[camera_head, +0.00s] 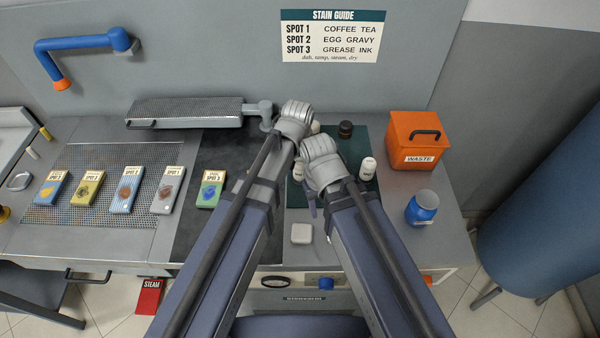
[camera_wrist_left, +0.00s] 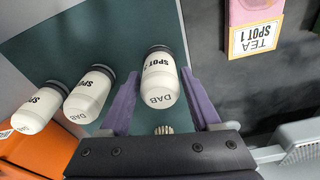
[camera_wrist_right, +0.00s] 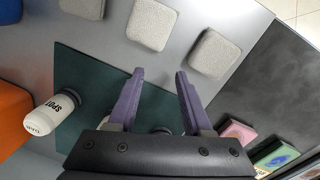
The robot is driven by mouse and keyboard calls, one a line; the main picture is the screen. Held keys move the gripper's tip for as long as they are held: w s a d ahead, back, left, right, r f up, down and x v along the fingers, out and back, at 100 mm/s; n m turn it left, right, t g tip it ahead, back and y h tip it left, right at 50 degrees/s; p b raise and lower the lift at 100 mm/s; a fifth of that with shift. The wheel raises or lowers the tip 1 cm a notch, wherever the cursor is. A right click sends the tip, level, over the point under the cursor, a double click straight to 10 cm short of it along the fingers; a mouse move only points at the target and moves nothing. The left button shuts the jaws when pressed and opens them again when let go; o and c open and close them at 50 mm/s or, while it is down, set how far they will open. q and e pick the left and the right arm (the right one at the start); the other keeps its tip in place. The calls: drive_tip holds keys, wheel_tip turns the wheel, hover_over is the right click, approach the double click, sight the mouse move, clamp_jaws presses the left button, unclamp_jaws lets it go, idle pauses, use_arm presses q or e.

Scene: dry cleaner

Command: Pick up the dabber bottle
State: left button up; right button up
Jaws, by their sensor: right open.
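Several white dabber bottles with dark caps stand on a dark green mat (camera_head: 357,146). In the left wrist view, one dabber bottle (camera_wrist_left: 160,84), lettered DAB and SPOT with its number unclear, lies between the purple fingers of my left gripper (camera_wrist_left: 160,74). Thin gaps show beside it, so I see no firm contact. Two more bottles stand left of it, a middle one (camera_wrist_left: 88,95) and an outer one (camera_wrist_left: 37,108). In the head view both grippers hide part of the mat.
An orange waste box (camera_head: 412,140) and a blue jar (camera_head: 422,207) stand at the right. A pale block (camera_head: 301,234) lies near the front edge. Stained swatches, one of them green (camera_head: 210,189), lie at the left. My two forearms are close together.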

sight(300, 161)
use_arm(q)
clamp_jaws()
drive_tip(key=shift+r, duration=0.15)
use_arm(e)
drive_tip(key=shift+r, duration=0.15)
use_arm(q)
wheel_tip(300, 161, up, 10)
drive_tip(key=p, duration=1)
use_arm(e)
wheel_tip(300, 161, up, 10)
use_arm(q)
wheel_tip(300, 161, down, 7)
drive_tip(key=b, duration=0.7)
drive_tip(key=shift+f, duration=0.2)
use_arm(e)
wheel_tip(300, 161, down, 7)
drive_tip(key=shift+f, duration=0.2)
use_arm(q)
drive_tip(key=shift+r, duration=0.15)
use_arm(e)
drive_tip(key=shift+r, duration=0.15)
use_arm(q)
drive_tip(key=shift+a, duration=0.15)
use_arm(e)
drive_tip(key=shift+a, duration=0.15)
